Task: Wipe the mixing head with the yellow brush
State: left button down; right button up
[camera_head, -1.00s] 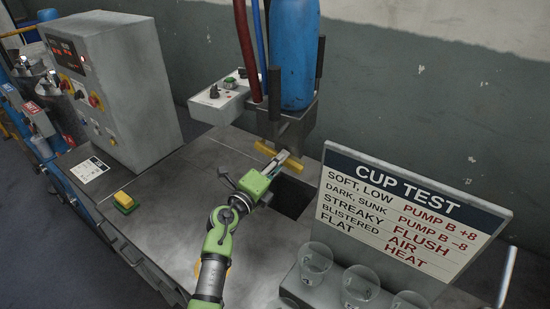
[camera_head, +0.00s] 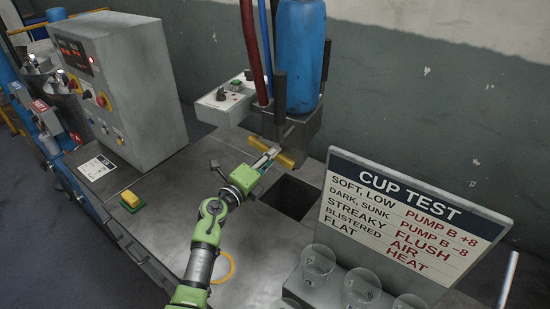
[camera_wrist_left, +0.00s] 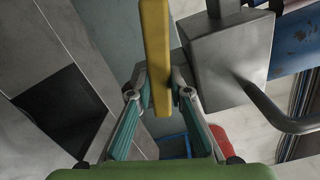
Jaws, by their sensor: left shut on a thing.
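My left gripper (camera_head: 268,158) is shut on the yellow brush (camera_head: 285,159), a bar held crosswise between its fingers. The brush also shows in the left wrist view (camera_wrist_left: 156,45), where both fingers (camera_wrist_left: 159,90) press on it. The mixing head (camera_head: 301,132) is the grey metal block under the blue cylinder. In the head view the brush is just in front of and below it. In the left wrist view the grey block (camera_wrist_left: 235,60) is right of the brush, with a gap between them in the picture. Whether bristles touch it is hidden. My right gripper is not in view.
A square dark opening (camera_head: 290,197) lies in the metal tabletop below the brush. The cup test board (camera_head: 405,215) and clear cups (camera_head: 318,262) stand at right. A control cabinet (camera_head: 130,90) is at left, with a small yellow-green block (camera_head: 131,201) in front.

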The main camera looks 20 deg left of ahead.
aim_at(264, 150)
pick_arm(q)
jog(key=shift+w+a, duration=0.2)
jog(key=shift+a, duration=0.55)
jog(key=shift+w+a, duration=0.15)
jog(key=shift+a, duration=0.6)
jog(key=shift+r+p, duration=0.35)
jog(key=shift+r, duration=0.25)
jog(key=shift+d+r, duration=0.1)
jog(key=shift+s+d, duration=0.25)
jog(key=shift+d, duration=0.9)
jog(key=shift+s+d, duration=0.25)
jog(key=shift+d, duration=0.85)
jog(key=shift+s+d, duration=0.25)
jog(key=shift+d, duration=0.9)
jog(key=shift+s+a, duration=0.1)
